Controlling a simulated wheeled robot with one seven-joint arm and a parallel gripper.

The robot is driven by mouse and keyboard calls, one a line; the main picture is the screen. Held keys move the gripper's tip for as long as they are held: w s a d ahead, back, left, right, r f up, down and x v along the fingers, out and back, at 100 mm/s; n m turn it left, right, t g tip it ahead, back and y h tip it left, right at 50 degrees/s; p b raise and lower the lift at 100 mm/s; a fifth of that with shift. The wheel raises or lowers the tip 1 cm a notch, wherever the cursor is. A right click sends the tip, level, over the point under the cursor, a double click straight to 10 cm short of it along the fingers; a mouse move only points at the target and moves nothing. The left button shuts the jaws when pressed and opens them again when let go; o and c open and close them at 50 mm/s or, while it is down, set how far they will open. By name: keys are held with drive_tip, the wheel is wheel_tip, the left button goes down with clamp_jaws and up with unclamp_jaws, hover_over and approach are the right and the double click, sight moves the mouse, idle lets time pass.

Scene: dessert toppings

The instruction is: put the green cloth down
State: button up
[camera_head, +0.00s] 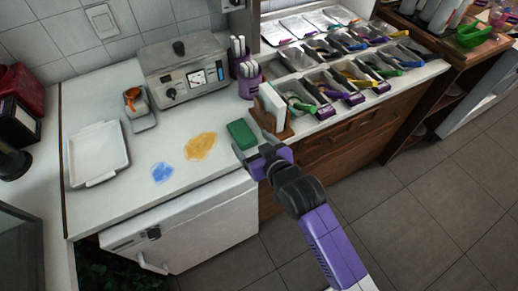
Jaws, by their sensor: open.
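The green cloth (241,134) is a small flat-topped rectangular block of green. It lies on the white counter (215,173) near its front edge, left of the wooden napkin holder. My gripper (253,153) is open just in front of the cloth, at the counter's front edge. A small gap seems to lie between the fingertips and the cloth, but I cannot tell whether they touch. My purple arm reaches in from the lower right.
A yellow stain (201,146) and a blue stain (162,172) mark the counter left of the cloth. The napkin holder (271,110) stands close on the right. A white tray (98,154), an orange-topped container (137,107) and a grey appliance (183,72) stand further off. Topping bins (325,85) fill the right side.

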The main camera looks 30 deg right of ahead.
drive_tip(key=shift+v, duration=2.3)
drive_tip(key=s+f, duration=0.1)
drive_tip(key=s, duration=1.6)
drive_tip(key=s+r, duration=0.4)
drive_tip(key=s, duration=0.3)
drive_tip(key=s+r+t, duration=0.1)
drive_tip(key=s+r, duration=0.3)
drive_tip(key=s, duration=0.4)
drive_tip(key=shift+s+r, duration=0.25)
drive_tip(key=shift+r, duration=0.15)
